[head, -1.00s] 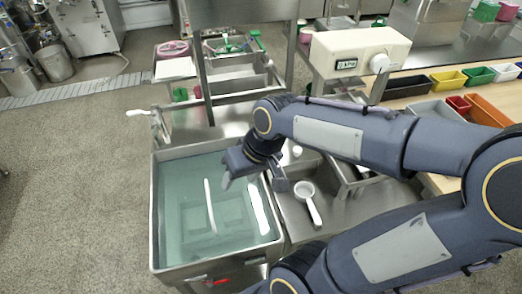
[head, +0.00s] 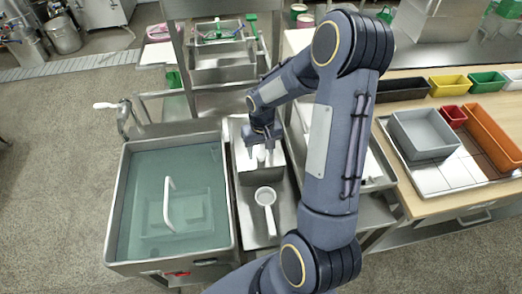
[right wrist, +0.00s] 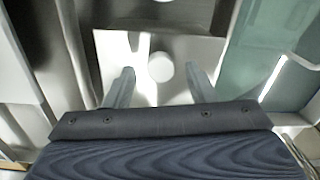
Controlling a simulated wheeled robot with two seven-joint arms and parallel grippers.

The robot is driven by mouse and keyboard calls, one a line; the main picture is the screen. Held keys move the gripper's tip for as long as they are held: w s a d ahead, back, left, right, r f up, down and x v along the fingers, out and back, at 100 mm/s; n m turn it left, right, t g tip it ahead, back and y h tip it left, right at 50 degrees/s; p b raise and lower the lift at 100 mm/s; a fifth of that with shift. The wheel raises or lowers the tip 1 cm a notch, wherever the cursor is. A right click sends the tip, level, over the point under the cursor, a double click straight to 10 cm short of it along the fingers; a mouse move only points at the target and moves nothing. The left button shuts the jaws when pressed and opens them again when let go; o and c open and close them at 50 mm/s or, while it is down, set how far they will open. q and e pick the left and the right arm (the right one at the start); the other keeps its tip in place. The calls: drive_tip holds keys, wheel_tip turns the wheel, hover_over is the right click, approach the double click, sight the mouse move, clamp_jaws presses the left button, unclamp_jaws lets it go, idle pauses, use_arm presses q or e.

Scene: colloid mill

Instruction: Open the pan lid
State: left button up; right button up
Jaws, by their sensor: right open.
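The pan (head: 262,178) is a small steel box in the counter beside the water tank, seen in the head view. Its pale metal lid (right wrist: 110,50) lies flat and has a round white knob (right wrist: 160,67), seen in the right wrist view. My right gripper (head: 262,150) is above the lid and hides much of it in the head view. In the right wrist view the right gripper (right wrist: 162,84) is open, its two fingers apart on either side of the knob. I cannot tell how far above the lid the fingertips are. My left gripper is not in view.
A water-filled steel tank (head: 112,235) with a white handle (head: 168,203) in it stands left. A white ladle (head: 266,205) lies just in front of the pan. A bench with a grey bin (head: 424,135) and coloured bins is on the right. A steel post (head: 182,70) rises behind.

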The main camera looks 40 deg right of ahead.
drive_tip(key=shift+f, duration=0.6)
clamp_jaws()
drive_tip(key=shift+r, duration=0.1)
